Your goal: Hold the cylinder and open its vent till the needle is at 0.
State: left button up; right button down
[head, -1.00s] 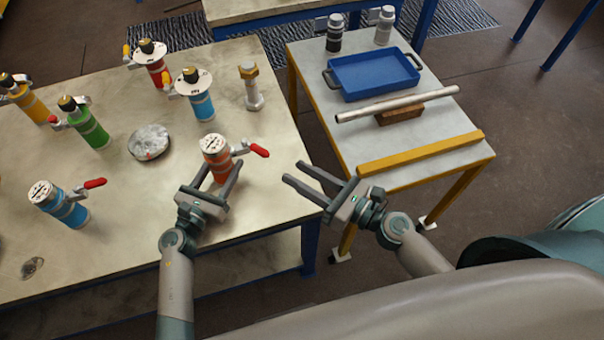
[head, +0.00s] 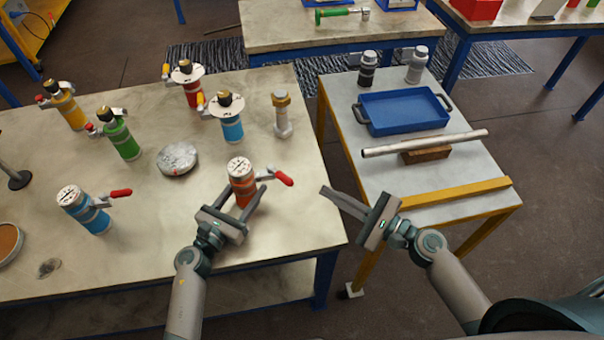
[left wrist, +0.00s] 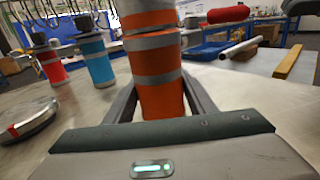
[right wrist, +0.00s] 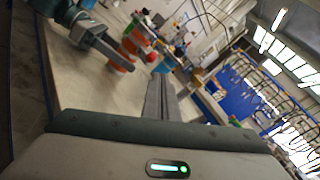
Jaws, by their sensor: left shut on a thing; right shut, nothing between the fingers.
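The orange cylinder (head: 241,186) stands upright on the large table near its right edge. A white round gauge (head: 239,166) faces up on its top; the needle is too small to read. A red vent lever (head: 283,178) sticks out to its right. My left gripper (head: 253,198) is shut around the cylinder's body, and the left wrist view shows the orange body (left wrist: 158,85) between the fingers. My right gripper (head: 325,190) is shut and empty, to the right of the lever and apart from it. The right wrist view shows its closed fingers (right wrist: 160,85).
A blue cylinder with a red lever (head: 84,210) stands to the left. The side table holds a blue tray (head: 402,108), a pipe (head: 425,143) and a yellow bar (head: 457,192).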

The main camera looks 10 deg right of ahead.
aim_at(280, 176)
jog(key=w+d+r+n+g, duration=0.1)
jog(key=d+n, duration=0.1)
jog(key=n, duration=0.5)
jog(key=w+d+r+n+g+y, duration=0.1)
jog(key=w+d+n, duration=0.1)
jog(key=n, duration=0.6)
jog(key=shift+d, duration=0.4)
jog(key=shift+r, duration=0.1)
jog(key=shift+w+a, duration=0.1)
jog(key=shift+a, duration=0.05)
jog(key=w+a+f, duration=0.1)
jog(key=w+a, duration=0.2)
jog(key=a, duration=0.7)
jog(key=shift+w+a+f, duration=0.3)
jog(key=shift+f, duration=0.1)
